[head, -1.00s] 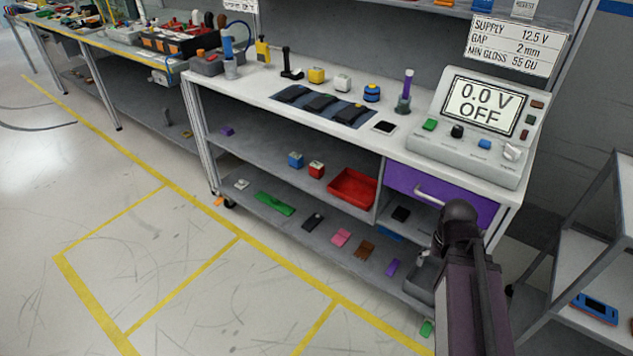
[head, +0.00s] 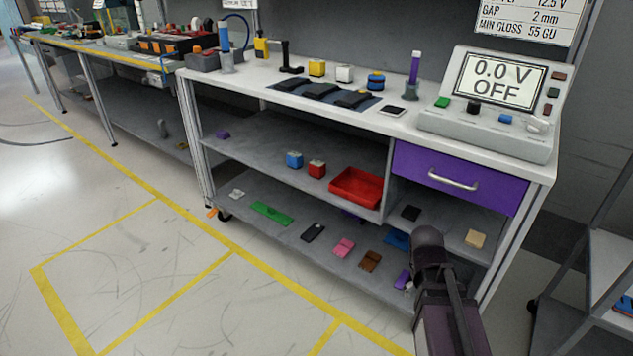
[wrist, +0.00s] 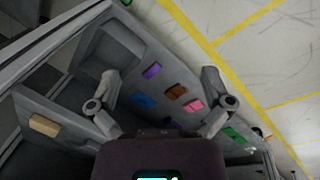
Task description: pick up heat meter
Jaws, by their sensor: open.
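I cannot tell for certain which thing is the heat meter. A yellow upright handheld device (head: 261,46) stands at the back left of the bench top. My gripper (wrist: 160,76) is open and empty in the wrist view, its two fingers wide apart. Beyond the fingers is the lower shelf, with a purple piece (wrist: 152,71), a blue piece (wrist: 144,101), a brown piece (wrist: 177,92) and a pink piece (wrist: 193,104). In the head view, my arm covers part of the shelf's right end.
The bench top (head: 232,83) holds a control console (head: 490,100) reading 0.0 V OFF. Below are a purple drawer (head: 455,180), a red tray (head: 356,187) and a tan block (head: 475,239). A grey rack (head: 610,250) stands at right. The floor in front is clear.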

